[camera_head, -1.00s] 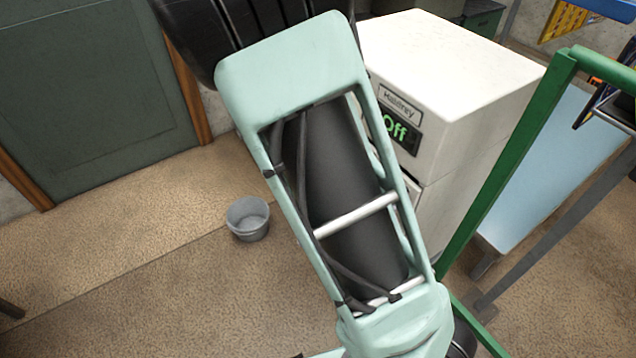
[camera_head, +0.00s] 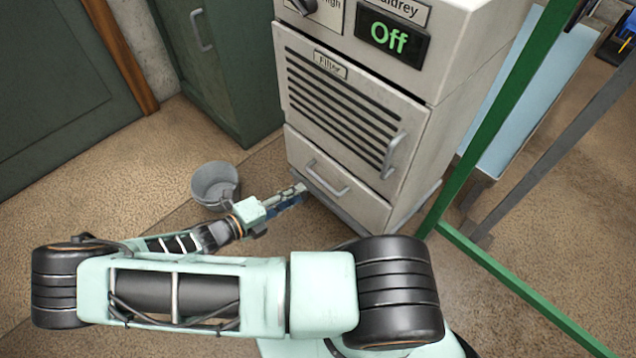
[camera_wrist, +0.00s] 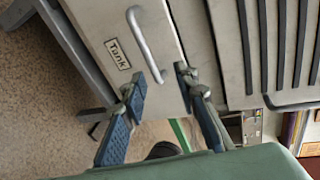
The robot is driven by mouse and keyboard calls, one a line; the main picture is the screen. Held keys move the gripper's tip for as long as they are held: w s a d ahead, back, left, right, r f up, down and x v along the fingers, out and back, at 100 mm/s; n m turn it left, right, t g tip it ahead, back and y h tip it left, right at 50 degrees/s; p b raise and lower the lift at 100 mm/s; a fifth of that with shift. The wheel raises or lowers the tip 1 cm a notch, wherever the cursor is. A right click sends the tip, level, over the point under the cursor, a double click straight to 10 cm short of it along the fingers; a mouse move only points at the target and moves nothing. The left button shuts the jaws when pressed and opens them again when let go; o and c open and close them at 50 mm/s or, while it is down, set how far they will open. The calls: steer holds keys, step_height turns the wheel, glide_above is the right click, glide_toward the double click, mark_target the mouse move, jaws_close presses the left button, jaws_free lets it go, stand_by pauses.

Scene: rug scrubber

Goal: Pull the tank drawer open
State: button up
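The tank drawer (camera_head: 362,204) is the bottom front of the beige cabinet and looks shut. Its curved metal handle (camera_head: 326,182) shows in the head view, and the handle also shows in the wrist view (camera_wrist: 147,46). A "Tank" label (camera_wrist: 117,54) is on the drawer face in the wrist view. My gripper (camera_head: 296,194) is low, just left of the drawer front. In the wrist view my gripper (camera_wrist: 160,82) has its blue-padded fingers apart, with one end of the handle near the gap between the tips. I cannot tell whether they touch it.
The slatted filter door (camera_head: 340,95) with its own handle is above the drawer. A grey bucket (camera_head: 214,186) stands on the floor, close behind my arm. A green frame (camera_head: 500,110) stands at the right. A dark green cupboard (camera_head: 215,60) is behind.

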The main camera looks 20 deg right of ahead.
mark_target(321, 183)
steer(key=w+d+f+b, duration=0.1)
steer(key=d, duration=0.2)
steer(key=w+d+f+n+t+b, duration=0.1)
steer(key=d+f, duration=0.1)
steer(key=d, duration=0.2)
steer(key=w+d+f+n+b, duration=0.1)
steer(key=w+d+f, duration=0.1)
steer(key=d, duration=0.1)
steer(key=shift+d+f, duration=0.25)
steer(key=shift+d, duration=0.1)
jaws_close()
